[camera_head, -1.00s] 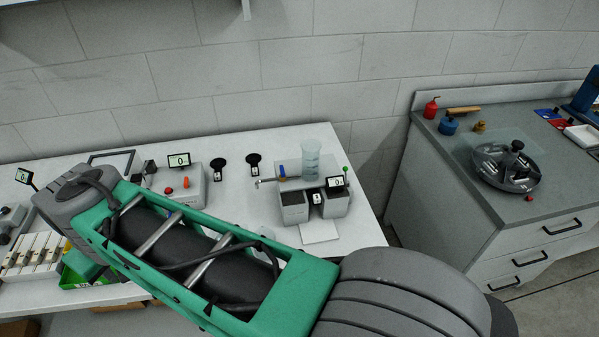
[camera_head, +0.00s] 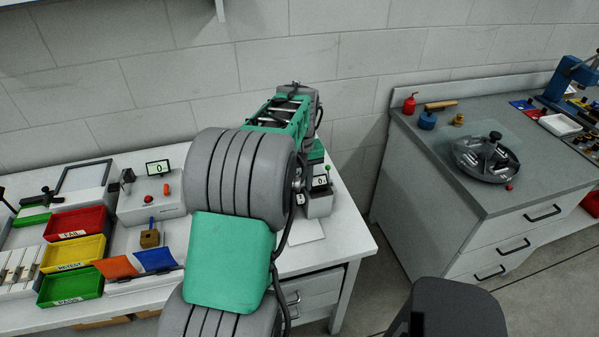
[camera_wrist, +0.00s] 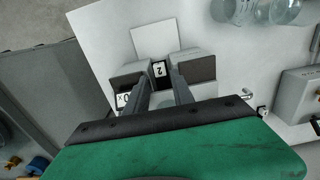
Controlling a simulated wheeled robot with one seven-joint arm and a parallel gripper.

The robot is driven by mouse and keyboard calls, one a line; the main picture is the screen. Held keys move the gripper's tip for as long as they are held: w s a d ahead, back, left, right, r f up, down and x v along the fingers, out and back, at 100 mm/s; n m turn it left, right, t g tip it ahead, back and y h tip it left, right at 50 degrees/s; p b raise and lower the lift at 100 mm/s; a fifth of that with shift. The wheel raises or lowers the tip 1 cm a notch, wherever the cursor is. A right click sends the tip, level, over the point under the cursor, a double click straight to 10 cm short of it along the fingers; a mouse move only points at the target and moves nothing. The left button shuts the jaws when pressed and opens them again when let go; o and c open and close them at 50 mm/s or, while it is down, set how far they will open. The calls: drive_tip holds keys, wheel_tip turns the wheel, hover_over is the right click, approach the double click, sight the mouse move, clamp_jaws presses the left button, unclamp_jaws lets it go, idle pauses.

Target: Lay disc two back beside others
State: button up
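No object is clearly identifiable as disc two. A small dark piece with a white label reading 2 (camera_wrist: 158,69) sits between two grey blocks of a bench device in the wrist view. My gripper (camera_wrist: 158,80) points toward this device, its two dark fingers apart with a gap between them. The labelled piece shows in that gap, beyond or between the fingertips; I cannot tell whether they touch it. In the head view my arm hides the gripper and most of the device (camera_head: 319,204).
A pale flat plate (camera_wrist: 154,38) lies beside the device. Clear glass vessels (camera_wrist: 285,10) stand near the wrist view's top right. Red, yellow and green bins (camera_head: 76,223) are on the bench's left. A round dark fixture (camera_head: 485,158) stands on the right-hand cabinet, across a floor gap.

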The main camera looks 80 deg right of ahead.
sight(300, 196)
drive_tip(key=shift+f, duration=1.95)
drive_tip(key=shift+w, duration=0.1)
clamp_jaws()
drive_tip(key=s+a, duration=0.5)
drive_tip(key=a, duration=0.3)
drive_tip(key=shift+a+r+p, duration=0.15)
drive_tip(key=shift+a+p, duration=0.05)
drive_tip(key=shift+p, duration=0.2)
wheel_tip(300, 196, up, 6)
drive_tip(key=p, duration=0.4)
drive_tip(key=shift+r+p, duration=0.25)
drive_tip(key=shift+p, duration=0.05)
